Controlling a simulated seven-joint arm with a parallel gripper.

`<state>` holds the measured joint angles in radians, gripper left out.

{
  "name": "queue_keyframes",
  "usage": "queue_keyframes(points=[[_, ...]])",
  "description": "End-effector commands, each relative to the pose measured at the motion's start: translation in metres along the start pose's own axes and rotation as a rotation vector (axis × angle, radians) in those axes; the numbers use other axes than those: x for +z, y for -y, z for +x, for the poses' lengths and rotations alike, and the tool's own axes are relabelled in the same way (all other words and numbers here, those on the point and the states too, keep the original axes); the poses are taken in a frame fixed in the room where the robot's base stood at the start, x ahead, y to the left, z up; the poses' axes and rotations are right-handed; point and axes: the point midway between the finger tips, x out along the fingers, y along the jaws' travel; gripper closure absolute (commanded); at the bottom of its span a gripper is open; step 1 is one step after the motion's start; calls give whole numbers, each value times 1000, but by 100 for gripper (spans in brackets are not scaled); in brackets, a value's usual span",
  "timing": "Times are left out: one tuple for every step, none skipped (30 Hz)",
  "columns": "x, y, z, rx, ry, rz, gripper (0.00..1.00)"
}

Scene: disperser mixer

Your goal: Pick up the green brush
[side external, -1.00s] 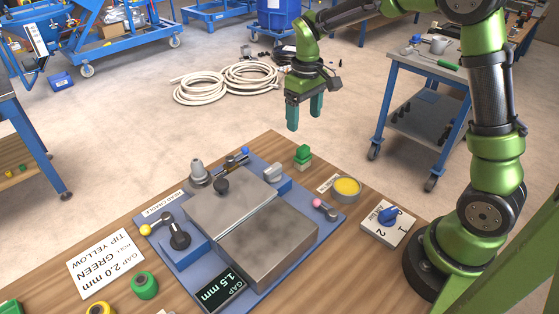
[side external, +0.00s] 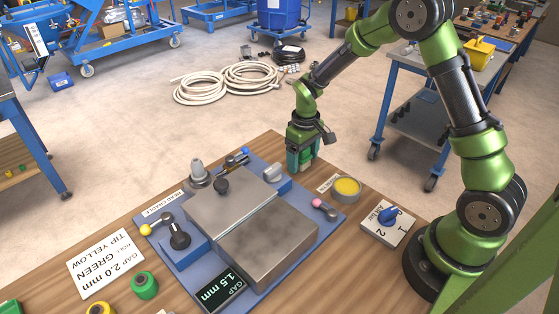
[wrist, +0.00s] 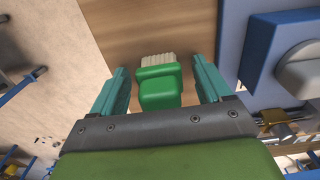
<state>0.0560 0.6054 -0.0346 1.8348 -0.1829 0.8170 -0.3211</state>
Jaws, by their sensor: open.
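The green brush (wrist: 160,88) stands on the wooden table, with a green handle and a band of pale bristles. In the wrist view it lies between the two teal fingers of my gripper (wrist: 162,88), with a visible gap on each side. In the side view my gripper (side external: 302,160) is lowered over the brush at the table's far edge. The brush (side external: 304,156) is mostly hidden there, with a bit of green showing between the fingers. My gripper is open and holds nothing.
A blue base plate (side external: 335,222) with two grey metal blocks and several small levers lies just left of my gripper. A round tin of yellow stuff (side external: 346,189) stands to the right. A white panel with a blue knob (side external: 388,215) lies further right.

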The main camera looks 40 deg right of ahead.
Motion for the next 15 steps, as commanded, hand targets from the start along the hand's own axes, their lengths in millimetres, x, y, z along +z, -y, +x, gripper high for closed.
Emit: queue_keyframes(points=[[0, 0, 1, 0, -1, 0, 22], [0, 0, 1, 0, -1, 1, 22], [0, 0, 0, 0, -1, 1, 22], [0, 0, 0, 0, -1, 1, 22], [0, 0, 0, 0, -1, 1, 22], [0, 0, 0, 0, -1, 1, 24], [0, 0, 0, 0, -1, 1, 28], [0, 0, 0, 0, -1, 1, 33], [0, 0, 0, 0, -1, 0, 39], [0, 0, 0, 0, -1, 1, 44], [0, 0, 0, 0, -1, 0, 48], [0, 0, 0, 0, -1, 0, 54], [0, 0, 0, 0, -1, 0, 59], [0, 0, 0, 0, -1, 0, 64], [0, 0, 0, 0, -1, 0, 70]])
